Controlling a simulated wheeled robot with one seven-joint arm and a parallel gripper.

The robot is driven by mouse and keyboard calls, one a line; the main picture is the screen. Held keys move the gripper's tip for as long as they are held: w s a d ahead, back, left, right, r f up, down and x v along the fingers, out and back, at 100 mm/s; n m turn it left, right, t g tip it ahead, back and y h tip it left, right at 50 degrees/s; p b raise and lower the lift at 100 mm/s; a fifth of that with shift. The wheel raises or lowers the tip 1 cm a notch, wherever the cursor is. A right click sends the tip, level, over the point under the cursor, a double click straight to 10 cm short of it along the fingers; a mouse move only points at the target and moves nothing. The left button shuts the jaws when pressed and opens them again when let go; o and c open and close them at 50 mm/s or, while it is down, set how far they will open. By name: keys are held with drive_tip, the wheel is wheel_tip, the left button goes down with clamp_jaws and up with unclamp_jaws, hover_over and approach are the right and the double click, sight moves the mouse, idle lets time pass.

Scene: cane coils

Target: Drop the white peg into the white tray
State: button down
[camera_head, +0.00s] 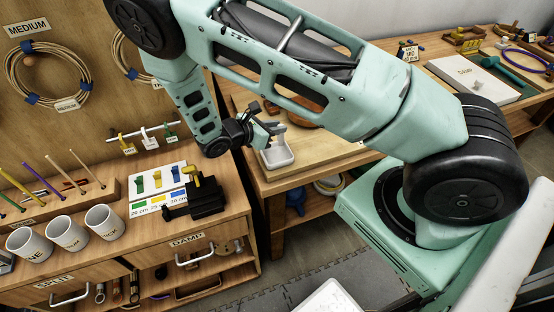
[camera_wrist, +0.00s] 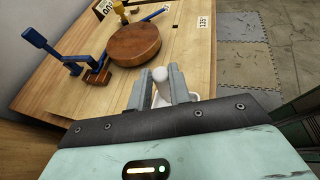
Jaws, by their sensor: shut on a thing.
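The white peg (camera_wrist: 160,75) is between the two grey fingers of my gripper (camera_wrist: 159,88) in the wrist view, its rounded end pointing away from me. My gripper is shut on it. In the head view my gripper (camera_head: 272,129) is just above the white tray (camera_head: 277,162), a small open box near the left front edge of the wooden table. In the wrist view the fingers and peg hide most of the tray; only bits of white show behind them. The peg is hard to make out in the head view.
A round wooden block (camera_wrist: 134,43) and a blue clamp-like tool (camera_wrist: 62,52) are on the table beyond my gripper. At left in the head view, a bench holds white cups (camera_head: 66,233) and a black device (camera_head: 196,198). A gap separates bench and table.

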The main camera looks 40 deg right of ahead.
drive_tip(key=shift+f, duration=0.1)
drive_tip(key=c, duration=1.2)
unclamp_jaws()
drive_tip(key=b+v, duration=0.6)
drive_tip(key=v, duration=1.1)
drive_tip(key=shift+a, duration=0.25)
drive_tip(key=s+a+r+m+y+b, duration=0.2)
drive_tip(key=s+m+y, duration=0.3)
drive_tip(key=s, duration=0.7)
drive_tip(key=s+a+r+m+y+b, duration=0.2)
drive_tip(key=s+a+r+m+y, duration=0.1)
drive_tip(key=s+y, duration=0.6)
drive_tip(key=s+a+m, duration=0.1)
drive_tip(key=s+m, duration=0.1)
drive_tip(key=shift+s+m, duration=0.3)
drive_tip(key=shift+s, duration=0.1)
